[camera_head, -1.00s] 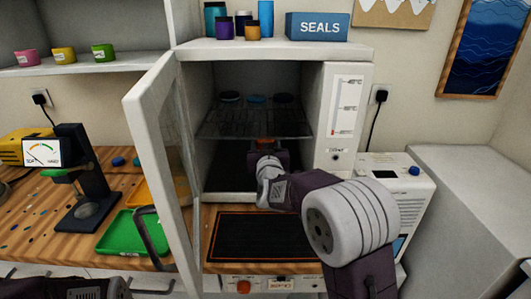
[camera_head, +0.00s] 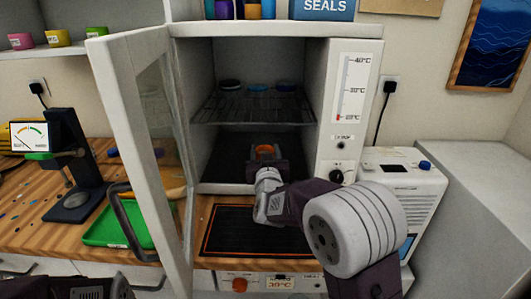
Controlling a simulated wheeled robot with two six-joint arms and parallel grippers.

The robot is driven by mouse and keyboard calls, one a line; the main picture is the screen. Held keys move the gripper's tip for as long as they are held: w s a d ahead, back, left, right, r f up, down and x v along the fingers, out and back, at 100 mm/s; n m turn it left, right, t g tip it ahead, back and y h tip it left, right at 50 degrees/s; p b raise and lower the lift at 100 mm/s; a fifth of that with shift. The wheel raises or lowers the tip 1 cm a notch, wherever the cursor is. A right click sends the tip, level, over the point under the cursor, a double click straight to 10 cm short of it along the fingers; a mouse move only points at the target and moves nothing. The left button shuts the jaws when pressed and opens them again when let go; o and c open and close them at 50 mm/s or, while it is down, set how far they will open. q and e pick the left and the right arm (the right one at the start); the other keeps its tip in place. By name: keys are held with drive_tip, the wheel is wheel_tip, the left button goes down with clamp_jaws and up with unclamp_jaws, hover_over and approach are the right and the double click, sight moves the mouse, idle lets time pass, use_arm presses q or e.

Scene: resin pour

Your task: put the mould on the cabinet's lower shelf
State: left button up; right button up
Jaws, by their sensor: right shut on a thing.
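The orange mould (camera_head: 265,151) shows as a small rounded rim inside the open white cabinet (camera_head: 192,29). It is over the dark lower shelf (camera_head: 222,172), below the wire rack. My right gripper (camera_head: 266,160) reaches in through the front and is shut on the mould. The gripper hides the mould's near side and underside, so I cannot tell whether it touches the shelf. My left arm shows only at the bottom left edge, and its jaws are out of the picture.
The wire rack (camera_head: 250,108) above holds several small round pieces. The cabinet door (camera_head: 125,110) stands open on the left. A black mat (camera_head: 235,232) lies in front. A green tray (camera_head: 100,228) and a gauge stand (camera_head: 75,165) are left of the door.

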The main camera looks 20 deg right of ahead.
drive_tip(key=shift+w+d+f+b, duration=0.1)
drive_tip(key=shift+w+f+b, duration=0.1)
drive_tip(key=shift+f, duration=0.2)
drive_tip(key=shift+w+d+f+b, duration=0.1)
drive_tip(key=shift+f+b, duration=0.05)
drive_tip(key=shift+f, duration=0.2)
drive_tip(key=shift+r, duration=0.15)
drive_tip(key=o, duration=1.4)
drive_tip(key=shift+s, duration=0.1)
drive_tip(key=shift+r+p, duration=0.55)
drive_tip(key=shift+p, duration=0.05)
drive_tip(key=shift+s+a+r, duration=0.15)
drive_tip(key=shift+s+r, duration=0.05)
drive_tip(key=s+a+b, duration=0.2)
drive_tip(key=s, duration=0.9)
drive_tip(key=shift+s+f, duration=0.15)
drive_tip(key=shift+s, duration=0.05)
